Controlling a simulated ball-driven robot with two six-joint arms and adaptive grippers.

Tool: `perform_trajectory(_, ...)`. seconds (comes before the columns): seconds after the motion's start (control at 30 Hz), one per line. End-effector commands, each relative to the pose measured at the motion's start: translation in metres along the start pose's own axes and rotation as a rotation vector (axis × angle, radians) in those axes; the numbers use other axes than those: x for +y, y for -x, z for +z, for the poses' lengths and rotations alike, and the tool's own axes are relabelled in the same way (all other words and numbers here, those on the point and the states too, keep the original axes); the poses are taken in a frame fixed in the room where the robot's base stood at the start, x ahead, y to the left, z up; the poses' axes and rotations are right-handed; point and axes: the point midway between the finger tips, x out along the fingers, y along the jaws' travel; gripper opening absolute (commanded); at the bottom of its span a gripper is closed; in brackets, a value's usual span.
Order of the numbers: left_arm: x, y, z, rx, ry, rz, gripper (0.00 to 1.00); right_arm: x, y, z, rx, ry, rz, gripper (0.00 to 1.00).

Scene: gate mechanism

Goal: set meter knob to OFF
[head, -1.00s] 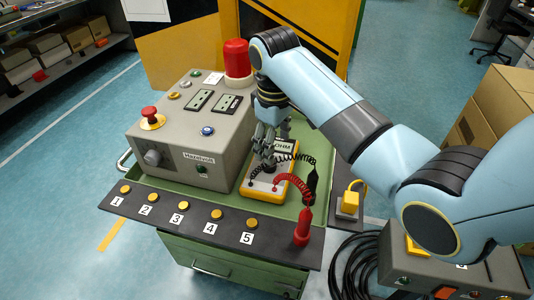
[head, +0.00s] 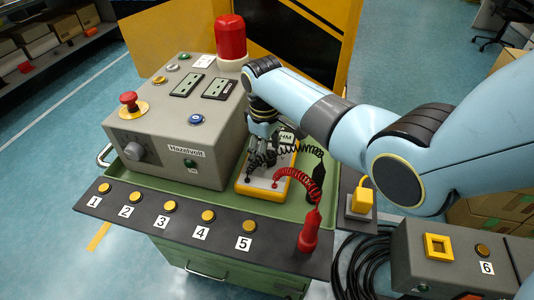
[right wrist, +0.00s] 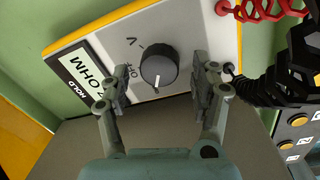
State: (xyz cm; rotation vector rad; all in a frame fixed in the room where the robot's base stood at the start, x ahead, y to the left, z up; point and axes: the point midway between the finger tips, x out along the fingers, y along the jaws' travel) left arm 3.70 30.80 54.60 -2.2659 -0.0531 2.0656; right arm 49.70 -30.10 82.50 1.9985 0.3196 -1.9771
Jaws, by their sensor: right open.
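The yellow-rimmed meter (head: 265,188) lies on the green cart top, right of the Hazelvolt box. In the right wrist view its white face (right wrist: 188,30) has a display (right wrist: 88,73) reading OHM and HOLD. The dark round knob (right wrist: 160,66) has a white pointer line aimed toward the bottom of the picture. The V mark is at its upper left and the OFF mark (right wrist: 129,72) at its left; the pointer is on neither. My right gripper (right wrist: 163,80) is open, one finger each side of the knob, with visible gaps. In the head view my right gripper (head: 262,155) covers the knob. My left gripper is not in view.
A red probe (head: 310,232) stands on the dark front panel, its red coiled lead running to the meter. A black coiled lead (head: 308,150) lies close to the gripper's right. The Hazelvolt box (head: 180,135) stands left. Numbered yellow buttons (head: 169,206) line the front.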

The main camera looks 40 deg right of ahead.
Motion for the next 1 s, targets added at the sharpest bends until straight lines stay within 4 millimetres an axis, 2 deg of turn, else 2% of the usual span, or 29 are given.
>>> perform_trajectory(0.13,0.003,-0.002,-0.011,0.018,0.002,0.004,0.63,0.000,-0.007,0.000,0.001,0.000,0.001,0.64)
perform_trajectory(0.37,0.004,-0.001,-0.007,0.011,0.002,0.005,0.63,0.000,-0.007,0.000,0.001,0.000,0.001,0.64)
perform_trajectory(0.8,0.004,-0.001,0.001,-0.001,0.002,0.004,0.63,0.000,-0.007,0.000,0.001,0.000,0.000,0.08)
perform_trajectory(1.0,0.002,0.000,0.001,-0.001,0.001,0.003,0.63,0.000,-0.006,0.000,-0.001,-0.016,0.000,0.08)
